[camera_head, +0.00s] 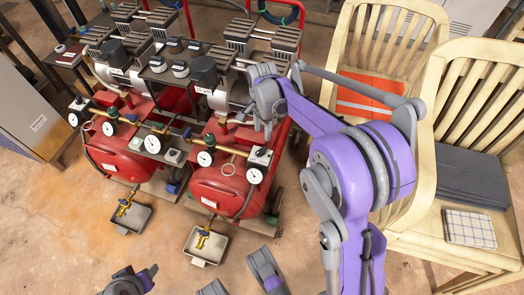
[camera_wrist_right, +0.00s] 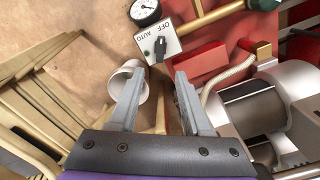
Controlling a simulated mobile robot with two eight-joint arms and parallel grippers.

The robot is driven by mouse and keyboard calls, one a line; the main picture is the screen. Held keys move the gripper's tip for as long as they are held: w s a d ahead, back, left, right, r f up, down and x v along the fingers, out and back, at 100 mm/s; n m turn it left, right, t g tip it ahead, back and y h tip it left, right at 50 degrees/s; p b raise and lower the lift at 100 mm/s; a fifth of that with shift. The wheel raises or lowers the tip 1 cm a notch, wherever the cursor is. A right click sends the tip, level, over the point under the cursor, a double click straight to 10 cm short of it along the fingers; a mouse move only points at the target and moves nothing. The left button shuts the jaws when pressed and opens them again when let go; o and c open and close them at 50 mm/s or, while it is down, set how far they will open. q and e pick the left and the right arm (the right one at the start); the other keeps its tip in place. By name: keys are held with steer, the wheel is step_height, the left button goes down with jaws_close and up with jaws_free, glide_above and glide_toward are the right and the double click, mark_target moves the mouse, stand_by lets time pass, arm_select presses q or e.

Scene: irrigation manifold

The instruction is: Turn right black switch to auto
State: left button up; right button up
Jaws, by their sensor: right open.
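The right black switch (camera_wrist_right: 160,48) sits on a light grey box with printed OFF and AUTO labels, beside a pressure gauge. In the head view its box (camera_head: 261,156) is at the right end of the right red compressor's brass pipe. I cannot tell for certain which label the knob points to. My right gripper (camera_head: 262,128) is just above and behind this box in the head view. In the right wrist view, the right gripper (camera_wrist_right: 153,88) has its fingers apart with nothing held, and the switch lies beyond the tips.
Two red compressors (camera_head: 220,183) stand side by side with gauges and brass pipes. Small trays (camera_head: 205,246) stand on the floor in front. Wooden chairs (camera_head: 470,215) are on the right. A white cylindrical thing (camera_wrist_right: 140,72) shows near the finger tips.

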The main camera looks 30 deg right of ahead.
mark_target(263, 149)
step_height(263, 149, down, 10)
steer(key=shift+f+b, duration=0.1)
steer(key=shift+b, duration=1.05)
jaws_close()
